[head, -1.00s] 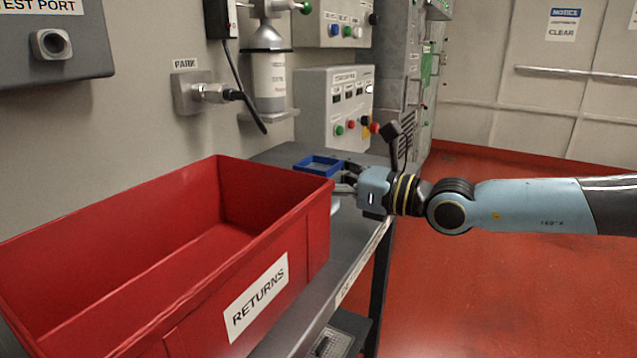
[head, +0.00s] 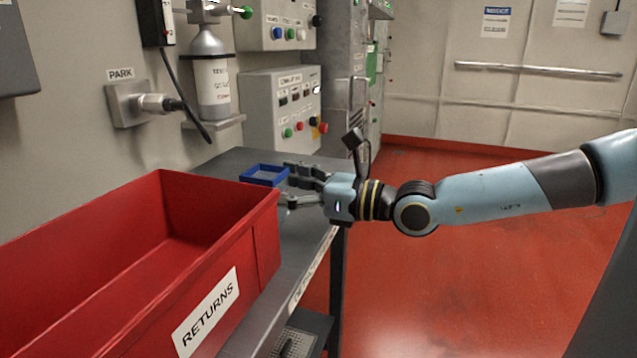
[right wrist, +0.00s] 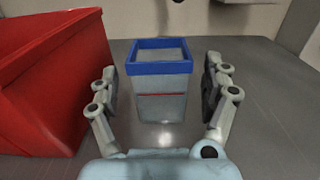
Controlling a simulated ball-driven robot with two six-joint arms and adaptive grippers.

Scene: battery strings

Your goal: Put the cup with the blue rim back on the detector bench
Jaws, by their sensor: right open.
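The cup with the blue rim (head: 264,175) stands on the grey bench (head: 235,160), just behind the red bin. In the right wrist view the cup (right wrist: 162,95) is upright, square and grey-walled, with a thin red line around its side. My right gripper (head: 287,184) is open, its fingers pointing toward the cup. In the right wrist view the fingers of the right gripper (right wrist: 158,105) are spread wide on either side, with the cup ahead between them and no finger touching it. My left gripper is not in view.
A red bin labelled RETURNS (head: 262,230) fills the near part of the bench, close to the gripper's left. A control box (head: 285,105) and a gas cylinder (head: 211,75) are at the wall behind. Open red floor (head: 450,270) lies to the right.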

